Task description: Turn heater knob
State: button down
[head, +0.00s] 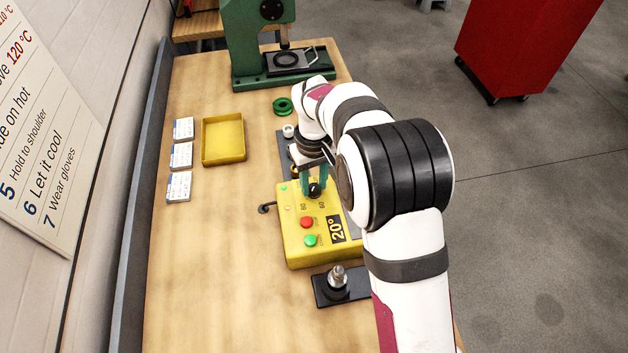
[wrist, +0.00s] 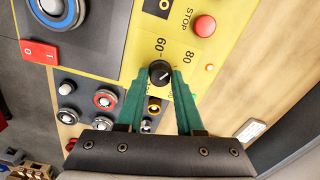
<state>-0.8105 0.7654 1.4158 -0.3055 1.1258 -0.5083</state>
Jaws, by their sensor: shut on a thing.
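The heater is a yellow box (head: 294,247) on the wooden bench. Its black knob (head: 315,190) sits on the panel near the printed 60 and 80. In the wrist view the knob (wrist: 160,73) is round and black with a white pointer line, with 60 and 80 printed beside it. My gripper (head: 314,185) reaches down to it. Its green fingers (wrist: 161,80) are shut on the knob, one on each side. The heater display (head: 338,229) reads 20°. A red button (head: 306,222) and a green button (head: 310,240) are on the panel.
A yellow tray (head: 223,158) and several white cards (head: 181,156) lie to the left. A green press (head: 245,50) stands at the back. A black base with a metal post (head: 338,278) is in front of the heater.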

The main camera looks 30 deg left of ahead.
aim_at(314, 187)
jog(key=shift+m, duration=2.1)
jog(key=c, duration=0.5)
grip_release()
jog(key=shift+c, duration=0.2)
notch_tip(314, 187, up, 16)
jog(key=shift+f, duration=0.15)
